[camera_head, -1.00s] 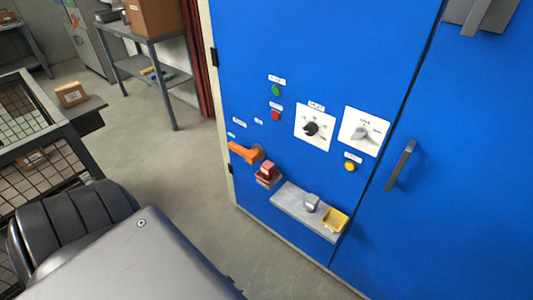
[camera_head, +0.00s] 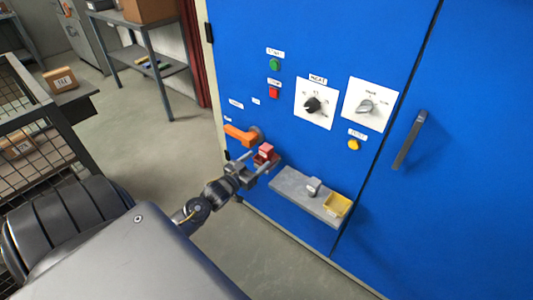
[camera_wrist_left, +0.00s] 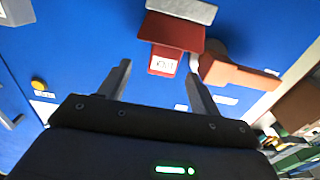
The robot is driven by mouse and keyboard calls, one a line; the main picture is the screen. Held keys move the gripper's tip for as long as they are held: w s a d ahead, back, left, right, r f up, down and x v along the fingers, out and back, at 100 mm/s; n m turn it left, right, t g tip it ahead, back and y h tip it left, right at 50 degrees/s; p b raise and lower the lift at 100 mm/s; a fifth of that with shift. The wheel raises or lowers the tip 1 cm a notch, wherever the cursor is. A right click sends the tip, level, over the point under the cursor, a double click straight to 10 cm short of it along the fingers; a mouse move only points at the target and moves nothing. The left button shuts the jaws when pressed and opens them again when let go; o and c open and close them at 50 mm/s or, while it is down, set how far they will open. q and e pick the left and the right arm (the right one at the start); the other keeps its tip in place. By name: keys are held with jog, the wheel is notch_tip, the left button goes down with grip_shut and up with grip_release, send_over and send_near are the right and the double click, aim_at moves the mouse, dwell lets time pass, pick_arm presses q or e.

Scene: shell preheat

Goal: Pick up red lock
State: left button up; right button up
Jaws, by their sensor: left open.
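The red lock (camera_head: 265,151) sits on the front of the blue cabinet, just below and right of the orange handle (camera_head: 240,135). In the left wrist view the red lock (camera_wrist_left: 170,40) shows a white label and lies beyond the fingertips, between them from side to side. The orange handle (camera_wrist_left: 235,75) is to its right there. My left gripper (camera_head: 256,167) is open, with its fingers close to the lock. It also shows in the left wrist view (camera_wrist_left: 157,85), with nothing between its fingers. I cannot tell whether a finger touches the lock. My right gripper is not in view.
A grey shelf (camera_head: 290,187) on the cabinet, right of the lock, holds a grey object (camera_head: 314,186) and a yellow tray (camera_head: 338,206). Knobs and buttons sit above. A wire cage (camera_head: 35,140) stands at the left. Floor between cage and cabinet is clear.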

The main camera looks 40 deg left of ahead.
aim_at(263, 153)
pick_arm(q)
jog(key=shift+w+a, duration=0.15)
jog(key=shift+w, duration=1.55)
jog(key=shift+w+a, duration=0.15)
jog(key=shift+w, duration=1.55)
jog(key=shift+c, duration=0.3)
jog(key=c, duration=0.9)
jog(key=shift+c, duration=0.7)
jog(key=shift+r, duration=0.15)
